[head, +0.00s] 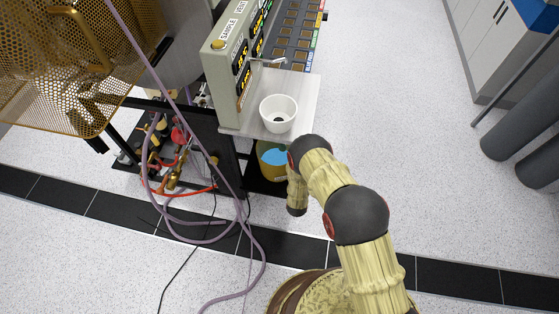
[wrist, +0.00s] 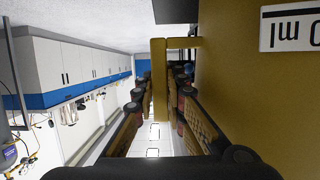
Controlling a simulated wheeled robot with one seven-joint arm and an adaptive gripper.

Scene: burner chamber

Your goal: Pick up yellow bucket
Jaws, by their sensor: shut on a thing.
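The yellow bucket (head: 268,174) stands low beneath the white shelf in the head view, partly hidden by the shelf and my arm. Something blue shows inside it. In the wrist view the bucket's yellow wall (wrist: 235,90) fills the right side, with a white label at its upper right. The bucket's handle (wrist: 159,85) runs upright between the dark fingers of my gripper (wrist: 160,88). My gripper is shut on this handle. My gripper is hidden behind the arm in the head view.
A white bowl (head: 278,114) sits on the shelf (head: 306,92) above the bucket, beside a control panel (head: 236,62). Purple hoses (head: 240,195) and a perforated yellow cage (head: 75,65) are at the left. Grey cylinders (head: 515,120) stand at the right. The floor between is clear.

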